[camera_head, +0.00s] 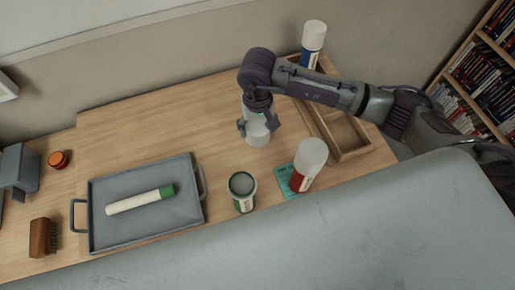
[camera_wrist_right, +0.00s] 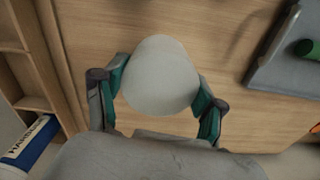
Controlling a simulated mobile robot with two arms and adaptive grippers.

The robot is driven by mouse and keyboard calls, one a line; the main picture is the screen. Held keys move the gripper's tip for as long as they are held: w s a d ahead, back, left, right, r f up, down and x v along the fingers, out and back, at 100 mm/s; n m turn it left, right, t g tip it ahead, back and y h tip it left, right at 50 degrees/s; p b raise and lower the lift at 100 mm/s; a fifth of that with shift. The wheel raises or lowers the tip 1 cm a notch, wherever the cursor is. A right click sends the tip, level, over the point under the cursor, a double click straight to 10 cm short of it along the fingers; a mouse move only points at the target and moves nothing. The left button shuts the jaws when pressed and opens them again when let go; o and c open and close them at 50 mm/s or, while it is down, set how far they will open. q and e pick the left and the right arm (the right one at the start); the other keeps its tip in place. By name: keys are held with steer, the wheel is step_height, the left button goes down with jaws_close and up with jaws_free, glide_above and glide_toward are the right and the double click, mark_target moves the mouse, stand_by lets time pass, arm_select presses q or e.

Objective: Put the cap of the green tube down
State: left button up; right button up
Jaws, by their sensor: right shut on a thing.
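My right gripper (camera_head: 257,126) is shut on the white cap (camera_head: 257,134) over the middle of the table. In the right wrist view, the cap (camera_wrist_right: 160,78) sits between the two fingers of the gripper (camera_wrist_right: 160,92). I cannot tell whether the cap touches the tabletop. The green tube (camera_head: 244,203) stands upright and uncapped near the table's front edge, below the gripper in the head view; its round open top shows. My left gripper is not in view.
A capped red tube (camera_head: 301,182) stands on a teal mat (camera_head: 284,186). A grey tray (camera_head: 112,191) holds a white-and-green stick (camera_head: 140,200).

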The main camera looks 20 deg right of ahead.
step_height(320, 180, down, 8)
steer(key=p, duration=0.2)
steer(key=shift+f+p, duration=0.2)
steer(key=shift+p, duration=0.1)
steer(key=shift+f, duration=0.4)
steer(key=shift+f, duration=0.15)
steer(key=o, duration=1.3)
